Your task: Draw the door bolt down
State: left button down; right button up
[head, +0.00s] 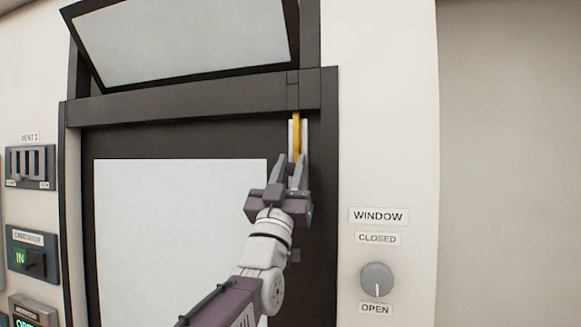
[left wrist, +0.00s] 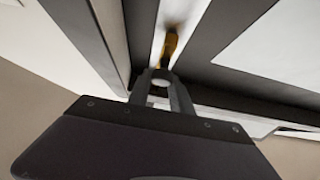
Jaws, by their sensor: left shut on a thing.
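The door bolt (head: 297,134) is a yellow rod on a pale plate, near the top right corner of a dark-framed door. Its upper part meets the dark crossbar above the door. It also shows as a yellow piece (left wrist: 170,44) in the left wrist view. My left gripper (head: 290,160) reaches up from below and is shut on the lower end of the bolt. In the left wrist view the fingers (left wrist: 162,82) close around a pale round part below the yellow piece. The fingers partly hide the bolt's lower end. My right gripper is not in view.
A tilted window pane (head: 180,40) stands open above the door. A window knob (head: 376,279) with CLOSED and OPEN labels is on the wall at right. Switch panels (head: 31,167) line the left wall. The door's large pale panel (head: 170,230) is flat.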

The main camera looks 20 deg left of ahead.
pick_arm(q)
jog(key=f+b, duration=0.5)
jog(key=shift+w+f, duration=0.2)
jog(key=shift+w, duration=0.2)
jog(key=c, duration=1.2)
grip_release()
jog(key=shift+o, duration=0.2)
jog(key=b+v, duration=0.7)
jog(key=v, duration=0.1)
jog(key=shift+f, duration=0.4)
